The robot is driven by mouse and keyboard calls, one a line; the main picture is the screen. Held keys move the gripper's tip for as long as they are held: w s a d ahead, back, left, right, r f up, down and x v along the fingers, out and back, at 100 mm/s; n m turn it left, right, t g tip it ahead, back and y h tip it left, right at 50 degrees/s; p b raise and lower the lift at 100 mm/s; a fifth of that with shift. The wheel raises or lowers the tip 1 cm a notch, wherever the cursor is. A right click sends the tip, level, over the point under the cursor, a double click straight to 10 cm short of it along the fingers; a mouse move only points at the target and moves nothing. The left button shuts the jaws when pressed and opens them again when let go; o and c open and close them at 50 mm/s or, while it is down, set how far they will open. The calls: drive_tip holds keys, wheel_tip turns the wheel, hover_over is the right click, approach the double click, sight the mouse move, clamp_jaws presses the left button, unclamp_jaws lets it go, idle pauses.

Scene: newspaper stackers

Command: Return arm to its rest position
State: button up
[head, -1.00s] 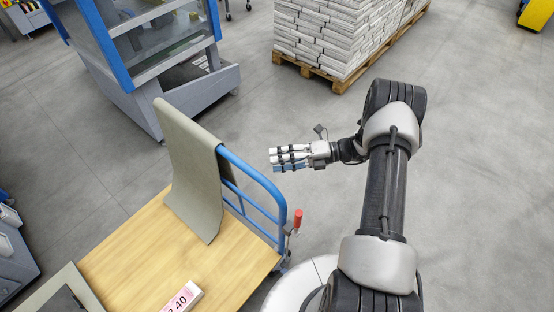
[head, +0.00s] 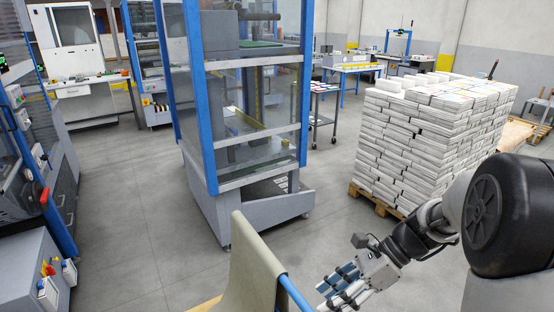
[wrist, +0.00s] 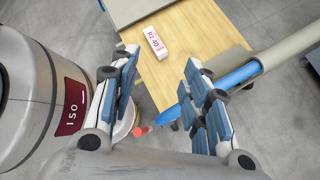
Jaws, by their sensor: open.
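My gripper (head: 345,290) is at the lower right of the head view, beside the cart's blue handle. In the wrist view my gripper (wrist: 160,95) has its fingers spread wide, with nothing between them. Past the fingers lies the cart's wooden deck (wrist: 190,50), with a small white and pink box (wrist: 155,42) on it. My arm comes in from the right edge of the head view, bent at the elbow.
A grey cloth (head: 252,265) hangs over the cart's blue handle (head: 293,292), close to my gripper. A blue-framed machine (head: 200,110) stands ahead. A pallet stack of newspapers (head: 425,140) stands at the right. Bare floor (head: 150,220) lies at the left.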

drive_tip(key=s+d+r+n+t+h, duration=0.1)
drive_tip(key=s+r+n+t+h, duration=0.2)
drive_tip(key=s+n, duration=0.5)
drive_tip(key=s+d+r+n+t+h, duration=0.1)
drive_tip(key=s+r+n+t+h, duration=0.2)
drive_tip(key=s+r+n+h, duration=0.3)
drive_tip(key=shift+s+r+n, duration=0.65)
drive_tip(key=shift+s+n, duration=1)
drive_tip(key=shift+n, duration=1.55)
drive_tip(key=shift+c, duration=0.4)
